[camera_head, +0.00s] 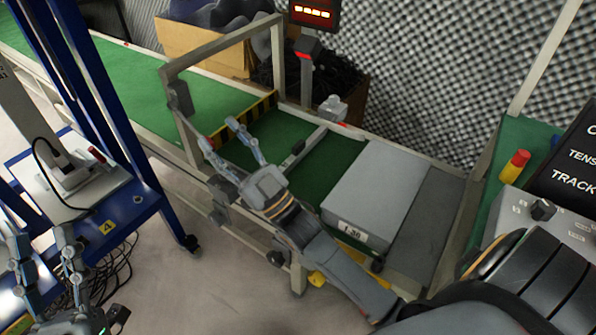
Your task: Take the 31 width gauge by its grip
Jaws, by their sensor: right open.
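My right gripper (219,133) is open and empty. My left gripper (42,238) is at the lower left, fingers spread and empty, in front of the blue cart.
A metal frame (225,45) arches over the belt. A blue cart (150,215) stands left, with cables beneath. A red-yellow cylinder (515,166) and a control panel (545,212) are at right.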

